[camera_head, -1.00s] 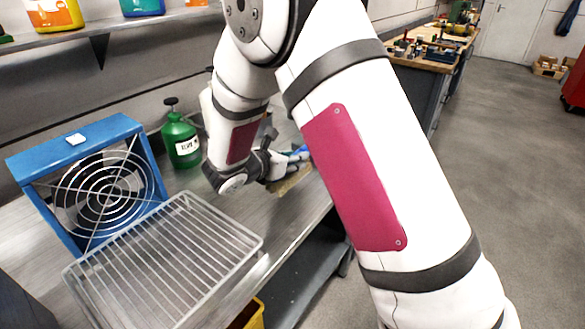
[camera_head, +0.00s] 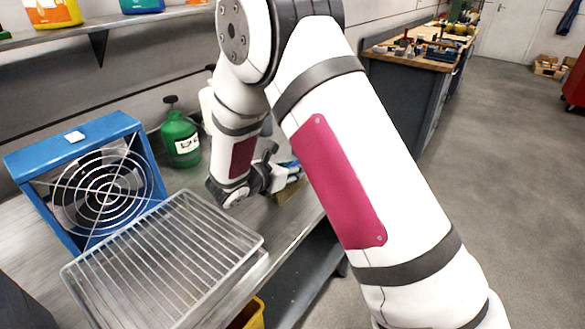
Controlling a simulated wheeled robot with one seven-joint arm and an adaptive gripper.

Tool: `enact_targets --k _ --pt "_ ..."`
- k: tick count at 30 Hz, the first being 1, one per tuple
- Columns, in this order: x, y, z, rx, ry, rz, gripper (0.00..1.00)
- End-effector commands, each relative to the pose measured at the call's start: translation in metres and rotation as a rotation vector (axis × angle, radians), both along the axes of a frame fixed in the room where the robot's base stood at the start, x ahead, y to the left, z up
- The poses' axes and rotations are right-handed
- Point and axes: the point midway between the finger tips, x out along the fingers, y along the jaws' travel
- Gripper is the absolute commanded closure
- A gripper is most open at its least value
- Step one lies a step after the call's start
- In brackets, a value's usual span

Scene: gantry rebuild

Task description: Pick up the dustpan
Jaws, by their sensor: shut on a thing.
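My gripper (camera_head: 291,172) is over the far right part of the metal bench, mostly hidden behind my own arm. It is shut on a blue thing (camera_head: 288,163), which I take to be the dustpan; only a small strip of it shows beside the fingers. Its full shape, and whether it touches the bench, cannot be seen. A tan, block-like piece (camera_head: 287,192) shows just below the fingers; I cannot tell whether it is part of the same thing.
A green bottle (camera_head: 181,138) stands left of my wrist. A blue framed fan (camera_head: 90,180) and a wire rack (camera_head: 165,255) fill the near left bench. A shelf (camera_head: 130,27) with containers runs above. Open floor (camera_head: 500,170) lies right of the bench.

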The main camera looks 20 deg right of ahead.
Motion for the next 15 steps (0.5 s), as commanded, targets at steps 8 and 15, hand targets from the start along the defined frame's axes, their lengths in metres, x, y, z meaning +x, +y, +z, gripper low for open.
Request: enact_targets --k 8,15 --pt "-0.0033 0.0002 -0.0092 0.008 0.019 0.001 0.50" --pt "-0.0028 -0.0002 -0.0057 0.008 0.015 0.000 0.50"
